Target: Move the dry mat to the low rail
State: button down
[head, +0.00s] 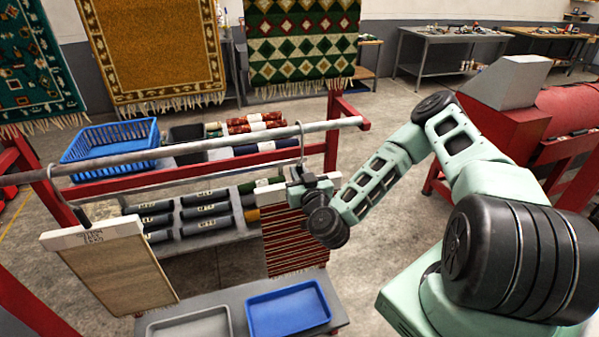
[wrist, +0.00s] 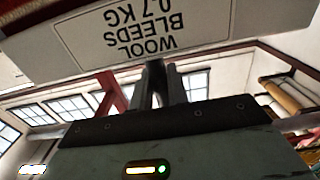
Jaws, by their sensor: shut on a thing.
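A red striped mat (head: 294,243) hangs from a white header bar (head: 270,190) on a hook at the right part of the grey rail (head: 215,142). My gripper (head: 308,188) is shut on this header; in the wrist view the bar (wrist: 130,40) reads upside down "WOOL BLEEDS 0.7 KG". A plain beige mat (head: 122,275) hangs tilted from another white header (head: 92,234) by a dark hook at the rail's left; its label is too small to read surely. I cannot tell from the frames which mat is dry. A red bar (head: 225,170) runs just below the grey rail.
A blue basket (head: 110,140) and shelves of rolled dark mats (head: 205,212) stand behind the rail. A blue tray (head: 288,309) and a grey tray (head: 190,322) lie on a low bench beneath. A red machine (head: 545,125) stands at right. Patterned rugs (head: 155,48) hang behind.

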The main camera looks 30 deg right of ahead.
jog(key=c, duration=1.3)
grip_release()
jog(key=shift+f, duration=0.1)
jog(key=shift+s+a+f, duration=0.1)
jog(key=shift+s, duration=0.2)
jog(key=shift+p+v, duration=0.3)
jog(key=shift+v, duration=5.4)
